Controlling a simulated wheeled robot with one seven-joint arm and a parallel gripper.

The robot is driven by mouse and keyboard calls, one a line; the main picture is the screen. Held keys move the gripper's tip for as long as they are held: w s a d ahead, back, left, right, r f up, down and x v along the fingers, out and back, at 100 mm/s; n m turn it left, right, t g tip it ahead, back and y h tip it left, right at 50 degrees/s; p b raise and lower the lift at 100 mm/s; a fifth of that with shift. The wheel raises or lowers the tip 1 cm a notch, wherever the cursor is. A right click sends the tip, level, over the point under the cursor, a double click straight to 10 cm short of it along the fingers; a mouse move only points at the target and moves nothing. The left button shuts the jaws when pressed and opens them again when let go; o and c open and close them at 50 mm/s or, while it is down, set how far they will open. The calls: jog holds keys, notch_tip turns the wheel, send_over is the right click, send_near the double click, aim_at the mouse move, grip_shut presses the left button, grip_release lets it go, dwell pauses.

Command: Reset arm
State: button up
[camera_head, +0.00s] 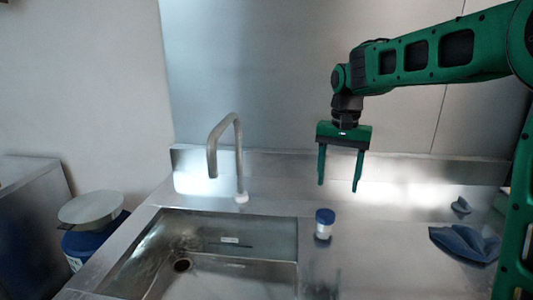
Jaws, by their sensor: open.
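My green arm reaches in from the right edge of the head view, with its forearm roughly level. My gripper (339,187) hangs from its end, pointing down. Its two green fingers are apart and nothing is between them. It is above the steel counter (384,238), in front of the back wall. A small white jar with a blue lid (324,223) stands upright on the counter, lower in the picture than the gripper and not touched by it.
A steel sink (215,237) with a bent tap (238,155) lies to the left. Blue cloths (467,242) lie on the counter at the right. A blue bin (95,236) with a round lid stands at the far left. Counter around the jar is mostly clear.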

jog(key=s+d+f, duration=0.1)
jog(key=s+d, duration=0.8)
jog(key=s, duration=0.1)
jog(key=s+d+f, duration=0.2)
jog(key=s+f, duration=0.1)
jog(key=s, duration=0.4)
jog(key=s+d+f, duration=0.2)
jog(key=s+f, duration=0.1)
jog(key=s, duration=0.5)
jog(key=s+d+f, duration=0.3)
jog(key=s, duration=0.4)
jog(key=shift+s+f, duration=0.2)
jog(key=shift+s, duration=0.2)
jog(key=shift+w+f, duration=0.25)
jog(key=shift+w, duration=0.5)
jog(key=shift+s, duration=0.1)
